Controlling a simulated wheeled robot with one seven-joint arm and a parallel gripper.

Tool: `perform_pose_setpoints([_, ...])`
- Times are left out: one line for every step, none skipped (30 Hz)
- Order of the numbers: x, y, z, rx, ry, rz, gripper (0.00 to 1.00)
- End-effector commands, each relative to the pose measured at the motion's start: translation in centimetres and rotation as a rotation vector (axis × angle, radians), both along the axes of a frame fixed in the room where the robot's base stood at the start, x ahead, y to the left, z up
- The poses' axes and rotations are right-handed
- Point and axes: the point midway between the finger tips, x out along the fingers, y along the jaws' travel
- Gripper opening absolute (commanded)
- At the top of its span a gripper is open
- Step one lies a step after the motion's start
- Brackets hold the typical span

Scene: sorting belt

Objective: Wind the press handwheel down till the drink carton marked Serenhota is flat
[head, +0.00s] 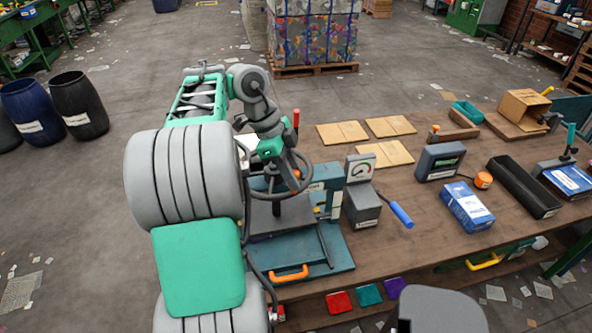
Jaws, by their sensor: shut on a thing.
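The teal press (338,252) stands at the near left end of the wooden bench, with a grey pressing plate (262,216) under its screw. Its dark handwheel (308,182) is on top, partly hidden by my arm. My gripper (291,182) points down at the handwheel and is shut on it, though the fingertips are hard to make out. A thin purple strip (258,238) shows under the plate; my arm hides most of that gap, so I cannot tell how flat anything there is. No Serenhota marking is readable.
A blue and white carton (467,206) lies farther right, near a black tray (523,187). Flat cardboard sheets (391,126) lie behind. Bare bench shows between.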

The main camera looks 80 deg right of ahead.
Motion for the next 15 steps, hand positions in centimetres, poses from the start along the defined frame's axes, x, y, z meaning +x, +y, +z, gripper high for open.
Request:
perform_pose_setpoints([0.06, 0.09, -0.05, 0.003, -0.002, -0.004, 0.0])
perform_pose_setpoints([0.07, 0.1, -0.05, 0.003, -0.002, -0.007, 0.0])
perform_pose_setpoints([0.03, 0.09, -0.06, 0.003, -0.002, -0.01, 0.0])
perform_pose_setpoints([0.01, 0.08, -0.05, 0.002, -0.002, -0.012, 0.0])
perform_pose_setpoints([0.0, 0.08, -0.05, 0.002, -0.002, -0.012, 0.0])
perform_pose_setpoints([-0.03, 0.08, -0.06, 0.002, -0.002, -0.013, 0.0])
perform_pose_setpoints([-0.04, 0.07, -0.05, 0.002, -0.002, -0.014, 0.0])
perform_pose_setpoints([-0.05, 0.07, -0.06, 0.002, -0.002, -0.014, 0.0])
perform_pose_setpoints([-0.07, 0.06, -0.05, 0.001, -0.002, -0.013, 0.0])
perform_pose_setpoints([-0.07, 0.06, -0.05, 0.001, -0.002, -0.013, 0.0])
perform_pose_setpoints([-0.08, 0.06, -0.05, 0.001, -0.001, -0.013, 0.0])
perform_pose_setpoints([-0.08, 0.05, -0.04, 0.001, -0.001, -0.013, 0.0])
perform_pose_setpoints([-0.08, 0.05, -0.04, 0.001, -0.001, -0.013, 0.28])
perform_pose_setpoints([-0.08, 0.05, -0.04, 0.001, -0.001, -0.013, 0.3])
perform_pose_setpoints([-0.08, 0.04, -0.04, 0.0, -0.001, -0.013, 0.33])
